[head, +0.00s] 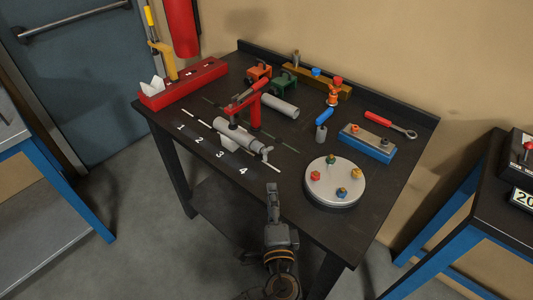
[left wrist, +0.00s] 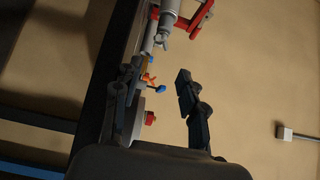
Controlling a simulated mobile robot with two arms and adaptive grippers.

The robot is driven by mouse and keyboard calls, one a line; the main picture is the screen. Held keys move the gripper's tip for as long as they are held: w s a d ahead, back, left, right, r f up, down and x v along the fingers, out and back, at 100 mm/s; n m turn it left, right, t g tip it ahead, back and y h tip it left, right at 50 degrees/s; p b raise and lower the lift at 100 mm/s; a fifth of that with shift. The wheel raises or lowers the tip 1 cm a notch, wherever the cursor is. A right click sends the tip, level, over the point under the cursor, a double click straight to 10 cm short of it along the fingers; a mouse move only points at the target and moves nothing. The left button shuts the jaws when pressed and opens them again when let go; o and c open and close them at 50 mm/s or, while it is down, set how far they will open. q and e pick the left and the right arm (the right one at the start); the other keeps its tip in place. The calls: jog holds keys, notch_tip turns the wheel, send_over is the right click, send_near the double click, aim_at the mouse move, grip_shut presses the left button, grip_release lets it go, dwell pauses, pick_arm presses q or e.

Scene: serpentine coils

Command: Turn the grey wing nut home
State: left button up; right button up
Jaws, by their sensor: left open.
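The grey wing nut (head: 266,153) sits at the near right end of a grey cylindrical fitting (head: 236,133) on the dark workbench. In the left wrist view the wing nut (left wrist: 162,39) shows near the top, at the end of the grey cylinder. My left gripper (head: 272,188) is at the bench's front edge, below and apart from the nut in the head view. In the left wrist view its two fingers (left wrist: 160,70) are spread with nothing gripped between them. My right gripper is not in view.
A red post clamp (head: 254,112) stands close behind the fitting. A round grey plate (head: 335,185) with coloured knobs lies to the right. A blue block (head: 367,146), a red-handled wrench (head: 380,118) and a red tray (head: 184,84) lie farther off. The front strip with white numbers is mostly clear.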

aim_at(267, 155)
pick_arm(q)
jog(key=shift+w, duration=0.25)
jog(key=shift+w+a+r, duration=0.1)
jog(key=shift+w+r, duration=0.05)
jog(key=shift+w, duration=0.2)
jog(key=w, duration=0.3)
jog(key=w+a+p, duration=0.1)
jog(key=w, duration=0.3)
jog(key=w+p, duration=0.1)
jog(key=w, duration=0.2)
jog(key=shift+w+a, duration=0.3)
jog(key=shift+w, duration=0.1)
jog(key=shift+w+a, duration=0.15)
jog(key=shift+w, duration=0.55)
jog(key=shift+c, duration=0.3)
